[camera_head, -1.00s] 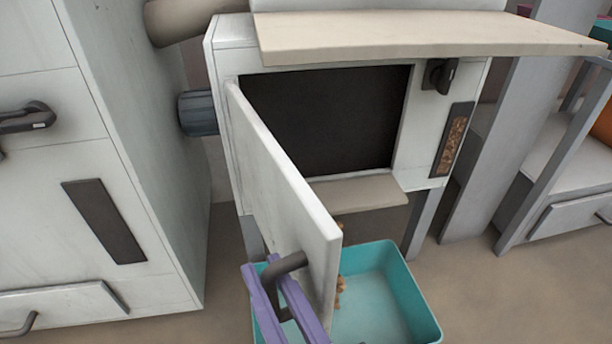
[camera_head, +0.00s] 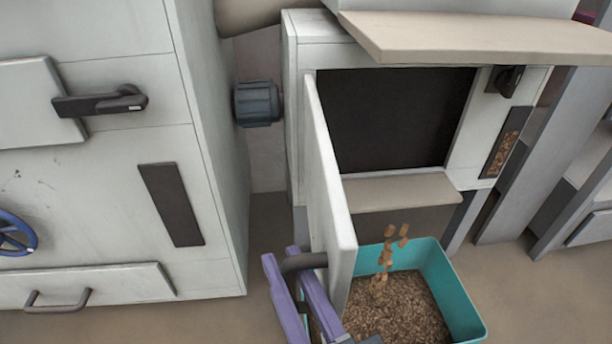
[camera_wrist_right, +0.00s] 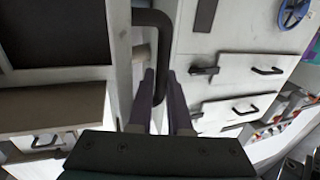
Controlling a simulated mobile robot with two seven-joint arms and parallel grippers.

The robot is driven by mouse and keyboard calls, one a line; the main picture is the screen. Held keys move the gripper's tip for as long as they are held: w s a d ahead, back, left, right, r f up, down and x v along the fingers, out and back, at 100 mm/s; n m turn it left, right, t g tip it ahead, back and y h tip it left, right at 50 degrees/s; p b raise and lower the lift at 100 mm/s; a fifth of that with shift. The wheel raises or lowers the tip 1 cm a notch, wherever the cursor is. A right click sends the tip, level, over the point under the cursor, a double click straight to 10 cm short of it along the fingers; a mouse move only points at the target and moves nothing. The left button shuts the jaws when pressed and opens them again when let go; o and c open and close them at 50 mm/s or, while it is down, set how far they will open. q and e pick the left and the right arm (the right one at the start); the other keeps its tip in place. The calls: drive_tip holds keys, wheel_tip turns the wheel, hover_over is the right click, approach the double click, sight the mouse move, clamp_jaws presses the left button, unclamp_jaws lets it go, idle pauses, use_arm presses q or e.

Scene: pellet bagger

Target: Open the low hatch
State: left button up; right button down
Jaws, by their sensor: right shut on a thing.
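The low hatch (camera_head: 330,200) is a pale door hinged at its left side. It stands swung wide open, showing the dark opening (camera_head: 395,120) of the machine. My right gripper (camera_head: 285,262) has purple fingers and is shut on the hatch's dark bar handle (camera_head: 303,262). In the right wrist view the handle (camera_wrist_right: 152,20) runs down between the two fingers (camera_wrist_right: 160,85). My left gripper is in neither current view.
A teal bin (camera_head: 467,310) below the opening holds brown pellets (camera_head: 395,308), with more falling into it. A beige shelf (camera_head: 480,38) juts out above the opening and a small lip (camera_head: 400,190) below it. A white cabinet (camera_head: 90,180) stands at left.

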drive_tip(key=shift+s+a+f, duration=0.1)
drive_tip(key=shift+s+a, duration=0.05)
drive_tip(key=c, duration=1.2)
unclamp_jaws()
drive_tip(key=shift+c, duration=0.2)
drive_tip(key=shift+o, duration=0.5)
drive_tip(key=shift+s, duration=0.1)
drive_tip(key=shift+f, duration=0.1)
